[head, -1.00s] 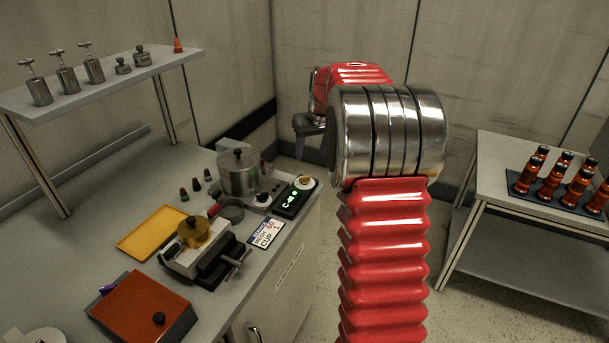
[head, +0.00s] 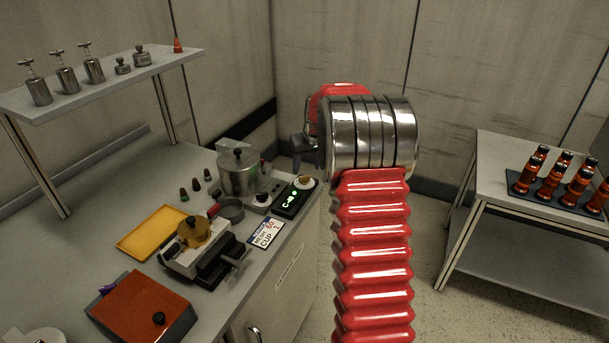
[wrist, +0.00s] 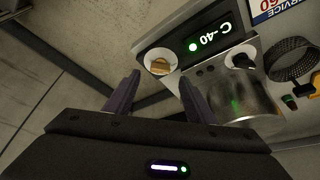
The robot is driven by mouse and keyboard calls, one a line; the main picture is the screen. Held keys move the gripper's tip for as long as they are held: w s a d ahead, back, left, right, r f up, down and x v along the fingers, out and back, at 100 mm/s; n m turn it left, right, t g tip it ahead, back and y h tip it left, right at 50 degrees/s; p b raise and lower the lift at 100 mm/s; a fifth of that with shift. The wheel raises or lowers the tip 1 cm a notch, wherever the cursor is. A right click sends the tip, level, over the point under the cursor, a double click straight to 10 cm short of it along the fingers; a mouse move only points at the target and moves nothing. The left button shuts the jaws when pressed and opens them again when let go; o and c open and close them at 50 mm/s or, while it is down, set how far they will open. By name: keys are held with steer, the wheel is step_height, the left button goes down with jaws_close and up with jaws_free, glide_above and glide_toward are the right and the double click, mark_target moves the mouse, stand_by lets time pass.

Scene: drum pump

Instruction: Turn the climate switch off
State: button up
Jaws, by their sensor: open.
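A control unit has a dark display (head: 291,200) with a lit green light and characters like "C-40"; the display also shows in the wrist view (wrist: 212,35). In the wrist view this knob (wrist: 159,66) lies between and just beyond my fingertips. My gripper (wrist: 160,77) is open and empty, its dark fingers on either side of the knob in the picture. I cannot tell the remaining distance.
A metal pot (head: 240,172) and a black knob (wrist: 241,58) stand beside the display. A label card (head: 266,233), a yellow tray (head: 150,232) and a red-orange box (head: 143,306) lie on the bench. A side table (head: 480,160) with brown bottles stands right.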

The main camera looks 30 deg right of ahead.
mark_target(304, 176)
steer(key=x, duration=0.5)
steer(key=shift+w+f, duration=0.1)
steer(key=shift+f, duration=0.2)
steer(key=shift+c, duration=0.6)
steer(key=c, duration=0.9)
steer(key=shift+a, duration=0.2)
steer(key=shift+d, duration=0.1)
